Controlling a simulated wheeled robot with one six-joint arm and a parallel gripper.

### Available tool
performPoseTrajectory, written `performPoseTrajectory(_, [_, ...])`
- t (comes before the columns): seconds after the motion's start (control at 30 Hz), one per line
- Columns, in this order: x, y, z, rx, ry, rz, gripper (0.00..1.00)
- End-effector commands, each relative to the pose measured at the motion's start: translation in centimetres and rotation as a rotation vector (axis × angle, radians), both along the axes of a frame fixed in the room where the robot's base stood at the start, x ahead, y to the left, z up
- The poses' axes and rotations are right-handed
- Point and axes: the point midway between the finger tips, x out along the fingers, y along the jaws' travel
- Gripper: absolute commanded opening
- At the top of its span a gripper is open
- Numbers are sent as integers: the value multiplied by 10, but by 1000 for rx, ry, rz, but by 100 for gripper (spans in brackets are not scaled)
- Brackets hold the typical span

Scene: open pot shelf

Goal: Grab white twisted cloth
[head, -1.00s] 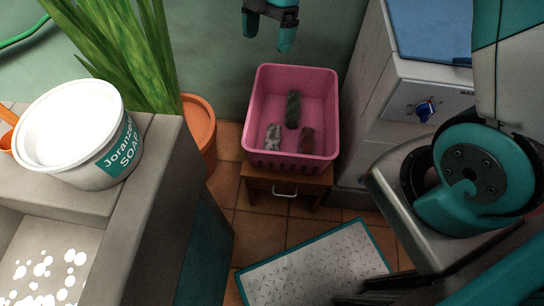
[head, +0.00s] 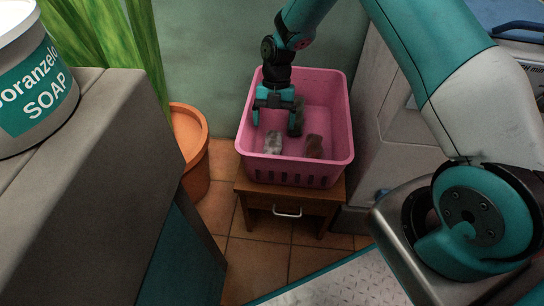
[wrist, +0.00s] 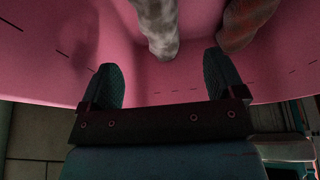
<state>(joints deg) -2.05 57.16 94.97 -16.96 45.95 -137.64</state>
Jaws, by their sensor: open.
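The white twisted cloth (head: 273,142) lies in the left front of the pink basket (head: 342,120). My gripper (head: 275,125) is open and points down into the basket, above and just behind the white cloth. In the wrist view the white cloth (wrist: 157,25) is ahead of the two spread fingers (wrist: 166,85), between their lines. Nothing is between the fingertips. A brown-red twisted cloth (head: 314,146) lies to the right of the white one; it also shows in the wrist view (wrist: 242,22).
The basket stands on a small wooden stool with a drawer (head: 290,212). An orange pot (head: 190,150) with a green plant is to the left. A grey counter (head: 85,150) with a soap tub (head: 35,90) is nearer left. A white machine (head: 395,150) is close on the right.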

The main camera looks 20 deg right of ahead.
Motion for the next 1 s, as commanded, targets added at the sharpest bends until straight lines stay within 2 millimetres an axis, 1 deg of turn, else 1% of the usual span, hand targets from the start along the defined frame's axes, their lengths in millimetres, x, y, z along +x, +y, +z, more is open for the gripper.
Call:
performPoseTrajectory(0.03, [-5, 3, -15, 0, 5, 2, 88])
performPoseTrajectory(0.13, [-11, 6, -31, 0, 2, 0, 88])
performPoseTrajectory(0.23, [-15, 9, -42, 0, 2, 0, 88])
performPoseTrajectory(0.47, [-19, 11, -53, 0, 1, 0, 88])
performPoseTrajectory(0.73, [-33, 20, -90, -1, 3, 1, 88])
performPoseTrajectory(0.83, [-35, 21, -94, 0, 0, -1, 88])
performPoseTrajectory(1.0, [-35, 21, -93, 0, 0, -1, 88])
